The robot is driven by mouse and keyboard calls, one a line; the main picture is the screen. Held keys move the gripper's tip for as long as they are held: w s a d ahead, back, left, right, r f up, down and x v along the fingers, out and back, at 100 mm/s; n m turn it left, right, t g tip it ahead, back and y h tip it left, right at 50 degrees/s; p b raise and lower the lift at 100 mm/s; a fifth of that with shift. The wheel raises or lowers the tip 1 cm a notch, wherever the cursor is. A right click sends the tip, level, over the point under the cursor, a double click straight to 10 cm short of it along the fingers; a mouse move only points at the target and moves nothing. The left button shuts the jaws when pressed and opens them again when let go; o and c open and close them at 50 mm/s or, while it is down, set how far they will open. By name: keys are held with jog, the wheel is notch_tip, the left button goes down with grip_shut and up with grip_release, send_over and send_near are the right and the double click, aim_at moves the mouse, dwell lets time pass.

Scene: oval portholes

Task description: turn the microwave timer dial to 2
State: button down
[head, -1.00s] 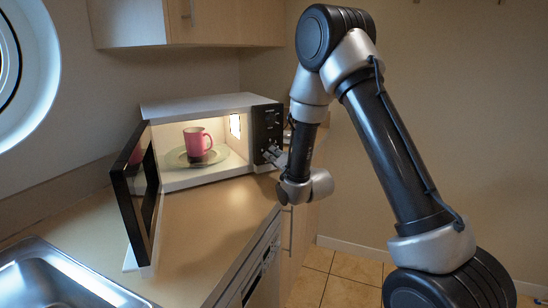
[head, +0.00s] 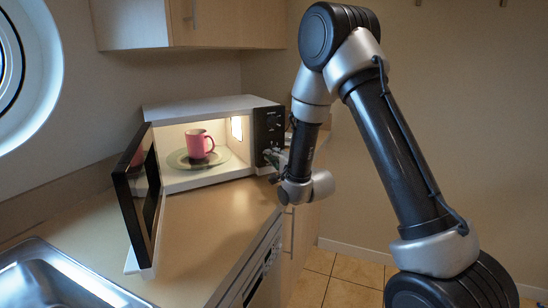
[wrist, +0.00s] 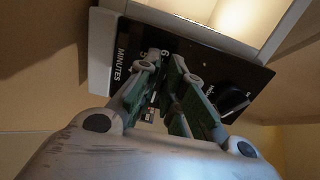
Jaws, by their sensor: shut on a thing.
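The white microwave (head: 205,105) stands on the counter with its door open to the left. Its black control panel (head: 268,122) is on the right side of its front. My gripper (head: 271,158) is at the lower part of this panel. In the wrist view, my gripper (wrist: 166,72) is shut on the timer dial, beside printed numbers and the word MINUTES (wrist: 119,64). The fingers mostly hide the dial, and I cannot read its setting. A second black knob (wrist: 234,99) on the panel is to the right of the fingers.
The open microwave door (head: 137,195) stands out over the counter (head: 205,225). A pink mug (head: 198,145) and a plate (head: 183,159) are inside the lit microwave. A sink (head: 55,278) is at the front left. A cabinet (head: 185,27) hangs above.

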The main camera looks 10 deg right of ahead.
dwell(0.4)
jog(key=c, duration=1.5)
grip_release()
jog(key=shift+c, duration=0.2)
jog(key=v, duration=0.7)
jog(key=shift+s, duration=0.3)
jog(key=shift+d+r, duration=0.1)
jog(key=shift+d, duration=0.1)
